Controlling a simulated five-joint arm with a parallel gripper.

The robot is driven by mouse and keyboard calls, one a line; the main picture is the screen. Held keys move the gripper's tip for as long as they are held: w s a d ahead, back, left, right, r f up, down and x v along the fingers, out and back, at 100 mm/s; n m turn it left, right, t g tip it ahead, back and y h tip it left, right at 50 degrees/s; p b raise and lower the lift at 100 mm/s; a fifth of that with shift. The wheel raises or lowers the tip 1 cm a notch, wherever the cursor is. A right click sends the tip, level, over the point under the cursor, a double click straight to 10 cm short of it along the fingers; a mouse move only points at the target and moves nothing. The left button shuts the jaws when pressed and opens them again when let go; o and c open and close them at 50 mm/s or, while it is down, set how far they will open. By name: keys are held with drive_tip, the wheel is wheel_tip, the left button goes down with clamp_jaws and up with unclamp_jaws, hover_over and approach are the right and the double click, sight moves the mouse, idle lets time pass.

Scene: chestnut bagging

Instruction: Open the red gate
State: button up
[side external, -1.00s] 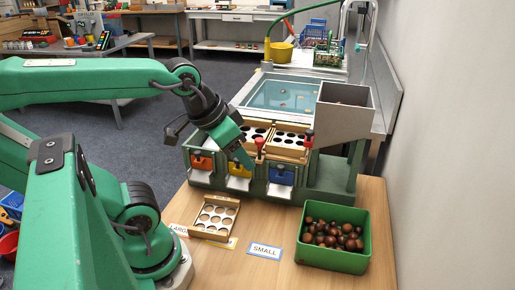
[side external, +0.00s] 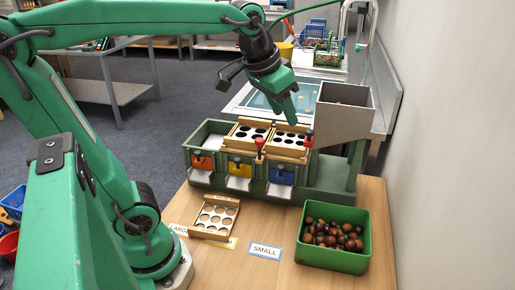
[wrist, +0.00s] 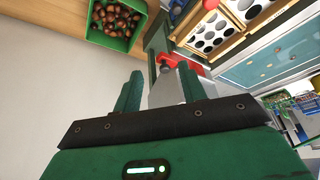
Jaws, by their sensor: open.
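A red gate piece with a knob (wrist: 180,62) shows in the wrist view just beyond my fingertips, at the grey hopper. My gripper (side external: 294,121) hangs fingers-down above the right sieve tray, left of the hopper (side external: 346,108). In the wrist view my gripper (wrist: 160,92) is open and empty, with the grey hopper wall behind its fingers. It appears apart from the red gate. The gate's lower part is hard to make out.
Orange-red (side external: 203,162), yellow (side external: 240,169) and blue (side external: 281,177) flaps line the machine front. Another red knob (side external: 260,143) stands between the sieve trays. A green bin of chestnuts (side external: 333,264) and a loose wooden tray (side external: 215,219) are on the table.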

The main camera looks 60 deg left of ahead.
approach(310, 131)
drive_tip(key=shift+w+a, duration=0.1)
drive_tip(key=shift+w, duration=0.1)
drive_tip(key=shift+x, duration=3.9)
drive_tip(key=shift+s, duration=0.15)
clamp_jaws()
